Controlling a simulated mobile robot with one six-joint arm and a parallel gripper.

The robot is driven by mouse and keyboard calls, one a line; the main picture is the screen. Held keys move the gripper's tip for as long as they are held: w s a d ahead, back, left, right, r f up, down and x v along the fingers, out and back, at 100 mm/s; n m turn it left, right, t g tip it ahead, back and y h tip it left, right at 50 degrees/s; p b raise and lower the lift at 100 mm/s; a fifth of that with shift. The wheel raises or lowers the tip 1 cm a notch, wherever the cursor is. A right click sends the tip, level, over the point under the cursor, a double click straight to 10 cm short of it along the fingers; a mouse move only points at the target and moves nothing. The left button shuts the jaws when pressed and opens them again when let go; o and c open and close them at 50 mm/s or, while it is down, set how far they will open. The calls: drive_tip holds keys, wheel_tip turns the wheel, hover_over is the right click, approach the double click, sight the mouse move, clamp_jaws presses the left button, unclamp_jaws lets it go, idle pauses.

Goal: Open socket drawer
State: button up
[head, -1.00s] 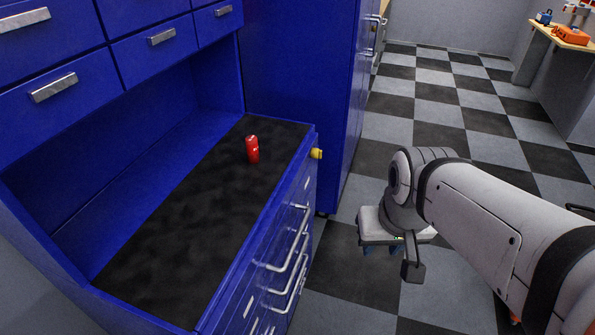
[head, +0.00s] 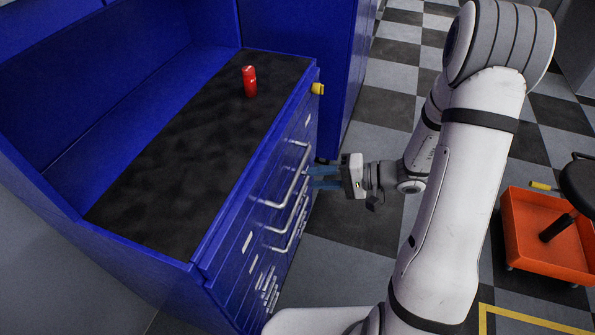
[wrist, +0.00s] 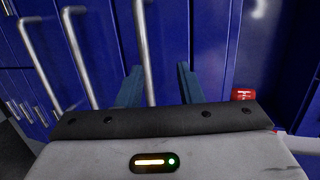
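The blue cabinet (head: 240,262) has several shut drawers with silver bar handles on its front. I cannot read which drawer is the socket drawer. My gripper (head: 318,178) is at the drawer fronts, its blue fingers pointing at them near the uppermost long handle (head: 292,178). In the wrist view the two fingers (wrist: 158,86) are apart, and one handle (wrist: 146,50) runs through the gap between them. Two more handles, a middle one (wrist: 80,55) and a far left one (wrist: 40,60), lie left of the fingers. Whether the fingers touch the handle cannot be told.
A red can (head: 250,82) stands on the black worktop (head: 175,165). A yellow knob (head: 318,88) sits at the cabinet's corner. A tall blue cabinet (head: 300,60) stands behind. An orange tray (head: 548,240) and a dark stool seat (head: 582,182) are at the right. Checkered floor lies between.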

sight(297, 172)
drive_tip(key=w+a+f+t, duration=0.1)
drive_tip(key=a, duration=0.1)
drive_tip(key=w+a+f, duration=0.2)
drive_tip(key=w+a+f+m+t, duration=0.1)
drive_tip(key=w, duration=0.1)
drive_tip(key=shift+a+f+t+p, duration=0.2)
drive_tip(key=shift+a+t+p, duration=0.1)
drive_tip(key=shift+a+p, duration=0.1)
clamp_jaws()
idle(0.5)
